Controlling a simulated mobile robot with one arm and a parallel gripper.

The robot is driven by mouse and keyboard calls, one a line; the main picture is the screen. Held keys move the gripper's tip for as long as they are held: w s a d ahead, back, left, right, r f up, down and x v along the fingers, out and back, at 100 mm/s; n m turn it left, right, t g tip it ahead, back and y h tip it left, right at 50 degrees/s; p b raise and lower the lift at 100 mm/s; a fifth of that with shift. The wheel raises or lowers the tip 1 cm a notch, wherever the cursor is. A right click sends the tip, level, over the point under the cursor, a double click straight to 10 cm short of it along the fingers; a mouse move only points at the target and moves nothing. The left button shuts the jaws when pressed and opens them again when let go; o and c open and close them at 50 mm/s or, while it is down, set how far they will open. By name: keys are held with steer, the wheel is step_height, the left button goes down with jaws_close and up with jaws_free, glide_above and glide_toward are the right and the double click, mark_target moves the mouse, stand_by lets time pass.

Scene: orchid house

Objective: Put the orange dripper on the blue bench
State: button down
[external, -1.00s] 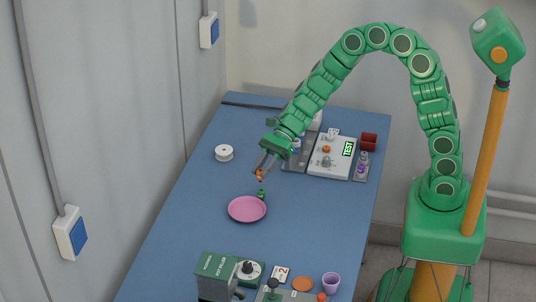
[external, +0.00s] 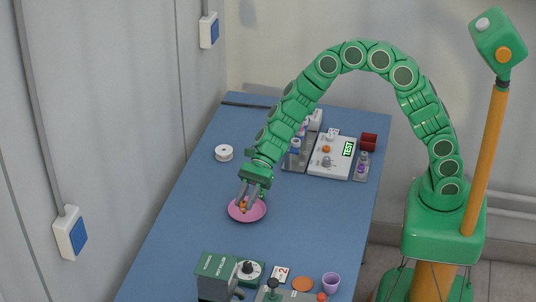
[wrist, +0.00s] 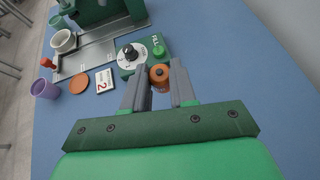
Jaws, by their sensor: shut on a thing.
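My gripper (external: 246,203) is shut on the orange dripper (external: 242,206), which shows as a small orange piece at the fingertips. In the wrist view the dripper (wrist: 159,76) sits between the two grey fingers of my gripper (wrist: 160,88). In the external view the dripper overlaps the pink saucer (external: 236,215); I cannot tell whether it touches it. The saucer stands on the blue bench (external: 190,205), whose surface also shows in the wrist view (wrist: 240,60).
A white spool (external: 224,153) stands left of the arm. A grey tray with a white TEST device (external: 333,157) is at the back right. A green machine (external: 217,276), a dial box (external: 249,271) and a purple cup (external: 331,282) fill the front. The bench's left middle is clear.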

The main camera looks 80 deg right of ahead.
steer(key=shift+w+a+f, duration=0.65)
steer(key=shift+w+f, duration=0.65)
steer(key=shift+w, duration=0.15)
steer(key=shift+w+a+f, duration=0.6)
steer(key=shift+w+f, duration=0.75)
steer(key=shift+w, duration=0.05)
steer(key=shift+w+a+f, duration=0.65)
steer(key=shift+w+f, duration=0.65)
steer(key=shift+w, duration=0.15)
steer(key=shift+w+f, duration=0.15)
steer(key=shift+f, duration=1.45)
steer(key=shift+f, duration=0.1)
steer(key=c, duration=0.9)
jaws_free()
